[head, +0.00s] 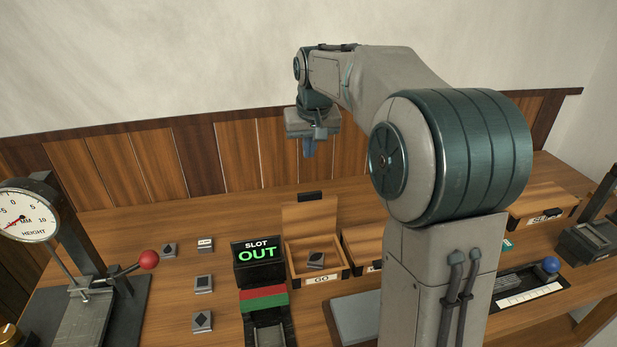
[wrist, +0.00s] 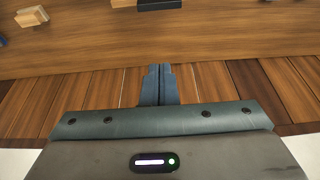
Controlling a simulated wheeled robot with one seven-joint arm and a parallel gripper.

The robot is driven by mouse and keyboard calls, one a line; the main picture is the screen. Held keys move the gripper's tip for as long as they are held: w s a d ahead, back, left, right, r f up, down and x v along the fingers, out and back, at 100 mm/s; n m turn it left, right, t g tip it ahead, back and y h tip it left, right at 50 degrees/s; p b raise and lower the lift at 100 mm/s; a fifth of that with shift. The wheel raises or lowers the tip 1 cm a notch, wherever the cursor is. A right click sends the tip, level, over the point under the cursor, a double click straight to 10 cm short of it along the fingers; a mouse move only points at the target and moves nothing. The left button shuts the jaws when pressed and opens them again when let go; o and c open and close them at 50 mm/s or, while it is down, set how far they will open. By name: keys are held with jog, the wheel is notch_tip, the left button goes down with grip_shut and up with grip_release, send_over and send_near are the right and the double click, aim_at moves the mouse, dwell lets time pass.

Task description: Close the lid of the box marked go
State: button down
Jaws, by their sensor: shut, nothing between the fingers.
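The wooden box marked GO (head: 321,279) stands on the bench right of the slot display in the head view. Its lid (head: 310,220) is up, tilted back behind the box, with a dark handle at its top edge. A grey piece with a dark diamond (head: 316,259) lies inside the box. My gripper (head: 309,149) hangs fingers down above and behind the lid, in front of the wall panelling, apart from the box. Its fingers are together and empty. In the wrist view the shut fingers (wrist: 158,84) show over the bench's back edge and panelling.
A black display reading SLOT OUT (head: 258,251) stands left of the box. Another wooden box (head: 361,246) is close on its right, partly hidden by my arm. A height gauge (head: 27,216) with a red-knobbed lever stands far left. Several grey pieces (head: 203,284) lie between.

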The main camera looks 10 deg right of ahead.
notch_tip(320, 180, down, 9)
jog(key=s+p, duration=0.1)
jog(key=shift+f+p, duration=0.15)
jog(key=shift+p, duration=0.15)
dwell(0.4)
jog(key=shift+s+f+b, duration=0.1)
jog(key=shift+s+b, duration=0.05)
jog(key=shift+b, duration=0.4)
